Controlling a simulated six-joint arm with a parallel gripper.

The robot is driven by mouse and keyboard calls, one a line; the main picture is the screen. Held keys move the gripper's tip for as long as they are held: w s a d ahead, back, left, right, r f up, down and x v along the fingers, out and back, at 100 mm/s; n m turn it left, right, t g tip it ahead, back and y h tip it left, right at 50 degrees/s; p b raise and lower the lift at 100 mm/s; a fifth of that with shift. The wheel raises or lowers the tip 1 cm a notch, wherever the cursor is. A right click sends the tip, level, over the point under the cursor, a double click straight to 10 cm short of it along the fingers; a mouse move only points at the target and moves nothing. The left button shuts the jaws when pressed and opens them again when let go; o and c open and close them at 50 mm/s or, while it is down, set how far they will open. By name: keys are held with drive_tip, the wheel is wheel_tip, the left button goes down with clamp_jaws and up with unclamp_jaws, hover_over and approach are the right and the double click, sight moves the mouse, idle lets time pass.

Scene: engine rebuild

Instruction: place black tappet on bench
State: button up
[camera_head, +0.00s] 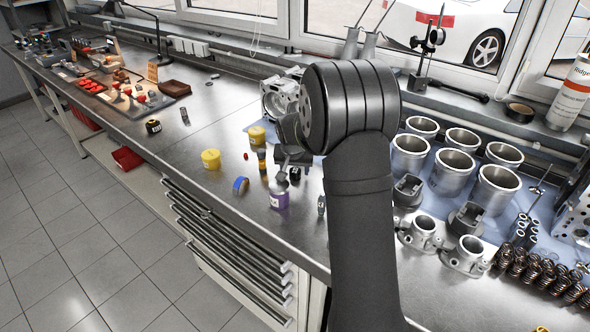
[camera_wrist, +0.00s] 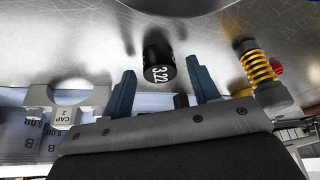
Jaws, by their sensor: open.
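A black tappet (camera_wrist: 158,62) marked 3.22 shows in the wrist view, between and just past the tips of my open gripper (camera_wrist: 162,85). The fingers stand apart on either side of it, with gaps visible. It appears to be at the steel bench surface (camera_wrist: 80,40); I cannot tell for certain whether it touches it. In the head view, my gripper (camera_head: 290,158) is low over the bench (camera_head: 215,105), partly hidden by my arm, and the tappet there is hard to tell from the dark fingers. Another black cylinder (camera_head: 153,126) with a yellowish mark stands farther left.
A yellow-sprung part (camera_wrist: 258,70) stands right of my gripper, a bearing cap (camera_wrist: 65,105) left of it. A purple tappet (camera_head: 279,199), yellow tappets (camera_head: 210,159) and a blue ring (camera_head: 240,185) are nearby. Cylinder liners (camera_head: 453,172) fill the right.

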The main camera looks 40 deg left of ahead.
sight(296, 168)
drive_tip(key=v, duration=1.2)
drive_tip(key=shift+w+f, duration=0.1)
drive_tip(key=x, duration=1.2)
drive_tip(key=shift+f, duration=0.2)
wheel_tip(296, 168, up, 3)
drive_tip(key=shift+f, duration=0.15)
drive_tip(key=shift+r, duration=0.6)
drive_tip(key=shift+f, duration=0.1)
